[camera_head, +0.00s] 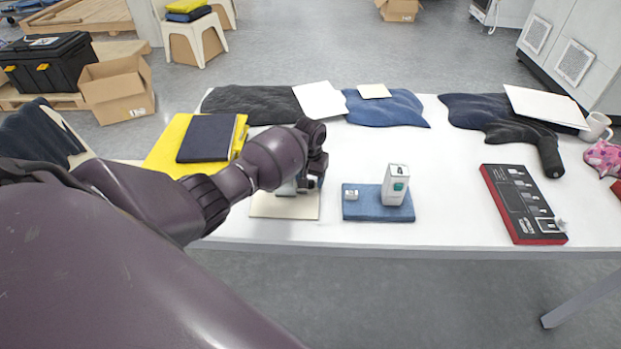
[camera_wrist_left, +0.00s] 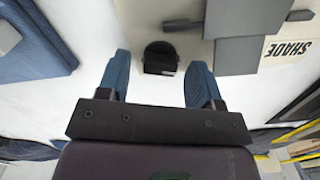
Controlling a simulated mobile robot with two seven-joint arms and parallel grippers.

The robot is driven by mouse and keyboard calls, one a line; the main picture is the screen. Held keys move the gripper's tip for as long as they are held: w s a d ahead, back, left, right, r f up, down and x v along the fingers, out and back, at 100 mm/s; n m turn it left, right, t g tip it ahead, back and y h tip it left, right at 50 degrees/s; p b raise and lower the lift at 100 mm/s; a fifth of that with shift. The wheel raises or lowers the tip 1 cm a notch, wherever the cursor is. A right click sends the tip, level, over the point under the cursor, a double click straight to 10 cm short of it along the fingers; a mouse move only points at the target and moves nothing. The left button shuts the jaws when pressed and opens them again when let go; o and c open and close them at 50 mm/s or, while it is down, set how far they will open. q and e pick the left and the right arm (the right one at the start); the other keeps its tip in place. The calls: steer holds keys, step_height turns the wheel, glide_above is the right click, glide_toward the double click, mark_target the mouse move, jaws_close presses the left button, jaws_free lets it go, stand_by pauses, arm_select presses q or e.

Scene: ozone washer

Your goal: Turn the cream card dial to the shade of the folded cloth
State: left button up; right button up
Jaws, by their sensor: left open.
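The cream card (camera_head: 265,207) lies flat near the front edge of the white table, mostly under my left arm. In the left wrist view the cream card (camera_wrist_left: 290,25) carries the word SHADE and a grey dial part (camera_wrist_left: 240,55). My left gripper (camera_head: 315,175) hangs over the card's far right side. In the left wrist view its blue fingers (camera_wrist_left: 158,75) are spread and empty, with the dial to their right. A small black piece (camera_wrist_left: 160,58) shows beyond the fingertips. A dark navy folded cloth (camera_head: 205,140) lies on a yellow one at the table's left.
A black and red panel (camera_head: 520,203) lies further right. Dark and blue cloths (camera_head: 390,110) lie along the back. The table's middle is clear.

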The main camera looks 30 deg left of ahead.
steer(key=shift+w+r, duration=0.1)
arm_select(q)
steer(key=c, duration=0.9)
steer(key=shift+c, duration=0.2)
arm_select(e)
steer(key=shift+w+a+r, duration=0.1)
steer(key=shift+w+r, duration=0.3)
steer(key=shift+w, duration=0.05)
